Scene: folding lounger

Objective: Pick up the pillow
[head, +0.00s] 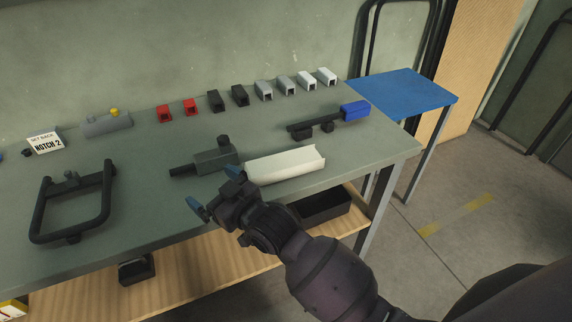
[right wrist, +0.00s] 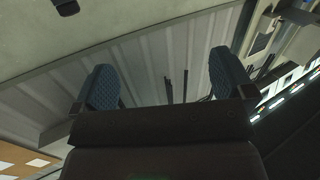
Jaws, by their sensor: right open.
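A cream, long trough-like piece (head: 287,164) lies on the grey-green workbench in the head view. It is the most pillow-like thing in view, but I cannot tell for sure that it is the pillow. My right gripper (head: 216,190) is open and empty just left of this piece, near the bench's front edge, with blue pads on its fingers. In the right wrist view, my right gripper (right wrist: 162,80) shows both padded fingers apart with nothing between them. My left gripper is not in view.
The workbench (head: 150,145) also holds a dark clamp-like block (head: 214,158), a black frame (head: 72,205), a dark bar with a blue end (head: 355,110), a row of small channel pieces (head: 240,95) and a "NOTCH 2" sign (head: 46,142). A blue-topped table (head: 403,93) stands at right.

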